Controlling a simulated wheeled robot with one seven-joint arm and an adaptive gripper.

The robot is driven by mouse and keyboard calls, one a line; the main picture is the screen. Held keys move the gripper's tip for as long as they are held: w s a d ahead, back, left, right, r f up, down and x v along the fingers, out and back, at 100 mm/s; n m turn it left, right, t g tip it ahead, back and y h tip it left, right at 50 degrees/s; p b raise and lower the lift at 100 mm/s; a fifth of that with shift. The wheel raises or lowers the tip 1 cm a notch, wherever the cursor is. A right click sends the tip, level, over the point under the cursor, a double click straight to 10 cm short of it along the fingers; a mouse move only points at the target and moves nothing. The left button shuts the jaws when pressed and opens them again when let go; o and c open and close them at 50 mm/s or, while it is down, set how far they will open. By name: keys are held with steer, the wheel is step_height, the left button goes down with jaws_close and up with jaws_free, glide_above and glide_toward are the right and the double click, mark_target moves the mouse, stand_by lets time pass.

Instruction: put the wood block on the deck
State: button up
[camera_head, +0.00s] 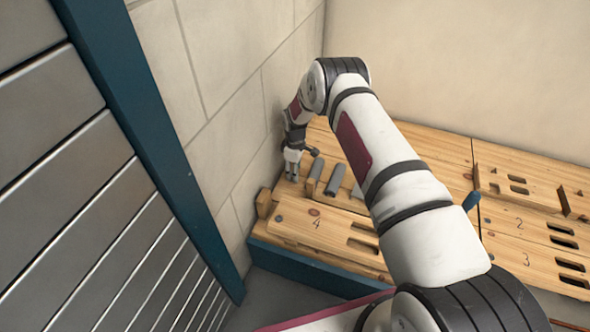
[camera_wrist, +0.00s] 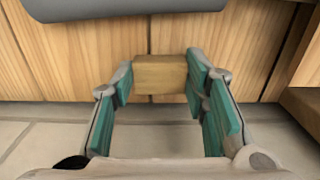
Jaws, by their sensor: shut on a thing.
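The wood block (camera_wrist: 160,74) is a small brown block between the teal-padded fingers of my gripper (camera_wrist: 158,82) in the wrist view. My gripper is shut on it, with a pad at each side. In the head view my gripper (camera_head: 292,168) points down at the far left end of the wooden deck (camera_head: 437,148), close to the wall. The held block is too small there to make out clearly. The deck's planks (camera_wrist: 240,45) show behind the block in the wrist view; I cannot tell whether the block touches them.
Grey bars (camera_head: 335,180) lie on the deck just right of my gripper. A panel marked 4 (camera_head: 320,228) and slotted panels marked 2 and 3 (camera_head: 525,258) lie nearer. A pale block wall (camera_head: 235,90) is close on the left. A blue post (camera_head: 150,140) stands in front.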

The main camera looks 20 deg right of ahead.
steer(key=shift+f, duration=0.15)
stand_by(0.4)
steer(key=o, duration=0.9)
step_height(320, 180, up, 12)
steer(key=shift+r, duration=0.1)
